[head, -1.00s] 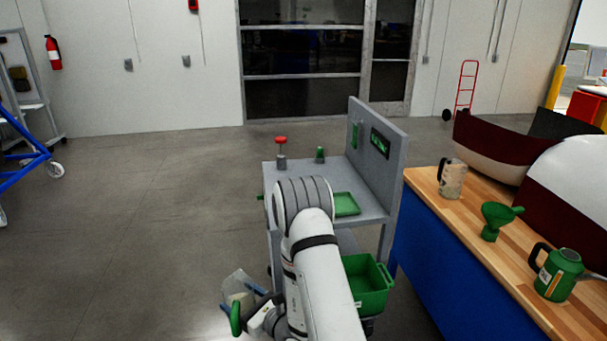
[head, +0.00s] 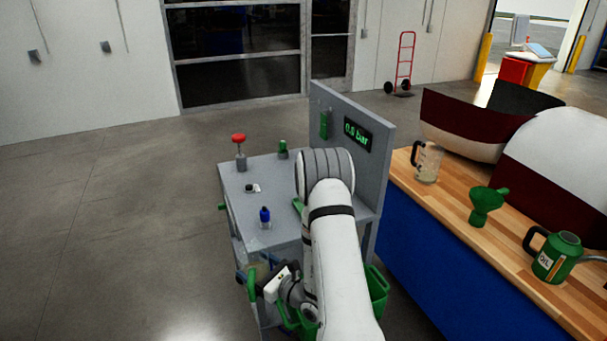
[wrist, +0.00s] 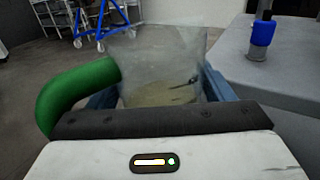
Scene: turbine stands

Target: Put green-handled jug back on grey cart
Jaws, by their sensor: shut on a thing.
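The green-handled jug (wrist: 160,62) is clear and cloudy, with a little yellowish liquid at the bottom, and sits between the blue fingers of my gripper (wrist: 157,90) in the wrist view. Its thick green handle (wrist: 70,92) sticks out to the left. In the head view my gripper (head: 268,284) is low at the near left side of the grey cart; the green handle (head: 251,286) shows there, and most of the jug is hidden. The grey cart (head: 237,190) has a flat top and a back panel; its top also shows at right in the wrist view (wrist: 285,80).
A blue-capped item (head: 265,217), small dark and white parts (head: 252,188), a red-knobbed post (head: 239,150) and a green-topped piece (head: 283,149) stand on the cart. A green bin (head: 378,287) is low at its right. The wooden bench (head: 450,215) holds another jug (head: 428,162), a funnel (head: 487,203) and an oil can (head: 557,260).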

